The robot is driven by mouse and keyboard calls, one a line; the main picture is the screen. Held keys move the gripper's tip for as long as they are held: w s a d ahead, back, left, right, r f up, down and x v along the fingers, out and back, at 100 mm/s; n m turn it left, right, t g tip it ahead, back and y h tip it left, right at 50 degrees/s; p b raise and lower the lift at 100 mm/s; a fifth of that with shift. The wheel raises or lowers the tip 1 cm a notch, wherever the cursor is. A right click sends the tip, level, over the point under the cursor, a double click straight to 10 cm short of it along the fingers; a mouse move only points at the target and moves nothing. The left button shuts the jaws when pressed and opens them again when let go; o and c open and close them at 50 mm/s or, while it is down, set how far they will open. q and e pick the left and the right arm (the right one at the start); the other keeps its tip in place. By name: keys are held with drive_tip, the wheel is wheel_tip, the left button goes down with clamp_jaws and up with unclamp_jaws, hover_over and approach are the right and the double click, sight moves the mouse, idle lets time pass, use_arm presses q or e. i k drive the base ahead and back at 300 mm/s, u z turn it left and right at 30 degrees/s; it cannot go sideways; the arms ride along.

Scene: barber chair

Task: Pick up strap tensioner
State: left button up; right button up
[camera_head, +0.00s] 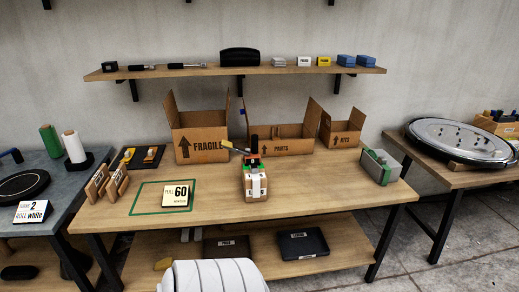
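A device (252,163) with green and orange parts and a black upright handle sits at the middle of the wooden table (330,186). It looks like the strap tensioner, but it is too small to be sure. It rests on or against a wooden block with a white band (256,184). Neither of my grippers is in view, and nothing is seen touching the device.
A sign reading 60 (177,196) lies in a green outline at left. A grey-green device (380,167) stands at the table's right end. The front right of the table is clear.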

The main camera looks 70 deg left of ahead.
sight(254, 157)
drive_tip(key=u, duration=0.1)
drive_tip(key=i, duration=1.3)
drive_tip(key=u, duration=0.7)
drive_tip(key=i, duration=0.9)
drive_tip(key=u, duration=0.8)
